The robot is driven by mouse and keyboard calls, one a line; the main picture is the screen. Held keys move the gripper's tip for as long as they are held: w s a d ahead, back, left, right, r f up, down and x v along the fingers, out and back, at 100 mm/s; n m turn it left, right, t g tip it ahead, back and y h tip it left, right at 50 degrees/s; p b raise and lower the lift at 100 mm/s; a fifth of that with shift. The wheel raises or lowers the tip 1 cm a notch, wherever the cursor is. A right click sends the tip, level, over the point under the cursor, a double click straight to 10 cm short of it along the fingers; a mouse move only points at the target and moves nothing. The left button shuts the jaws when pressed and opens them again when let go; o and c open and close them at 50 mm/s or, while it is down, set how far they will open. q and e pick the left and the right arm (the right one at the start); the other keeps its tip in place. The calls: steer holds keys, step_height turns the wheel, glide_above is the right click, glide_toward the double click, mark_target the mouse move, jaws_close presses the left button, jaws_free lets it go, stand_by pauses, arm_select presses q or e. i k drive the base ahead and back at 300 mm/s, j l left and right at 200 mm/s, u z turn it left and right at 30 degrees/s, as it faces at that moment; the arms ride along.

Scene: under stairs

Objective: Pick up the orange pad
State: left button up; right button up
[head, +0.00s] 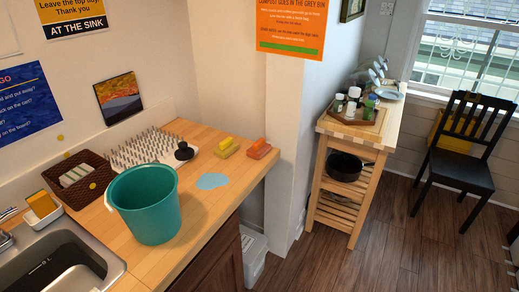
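An orange pad (258,149) lies on the wooden counter (215,203) in the head view, near its far right end. A yellow pad (226,148) of similar shape lies just left of it, apart from it. A yellow-orange sponge (41,203) stands in a small white holder by the sink, at the lower left. Neither of my grippers is in view.
A teal bucket (151,212) stands near the counter's front edge. Behind it are a white spiked rack (133,150) with a dark round object (184,151) and a brown basket (80,177). A light-blue flat patch (212,181) lies before the pads. A trolley (346,190) stands right.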

mark_target(260, 148)
steer(key=i+l, duration=0.25)
steer(key=l, duration=0.15)
steer(key=i+l+u, duration=0.1)
steer(key=i+l, duration=0.35)
steer(key=l, duration=0.3)
steer(key=u, duration=0.05)
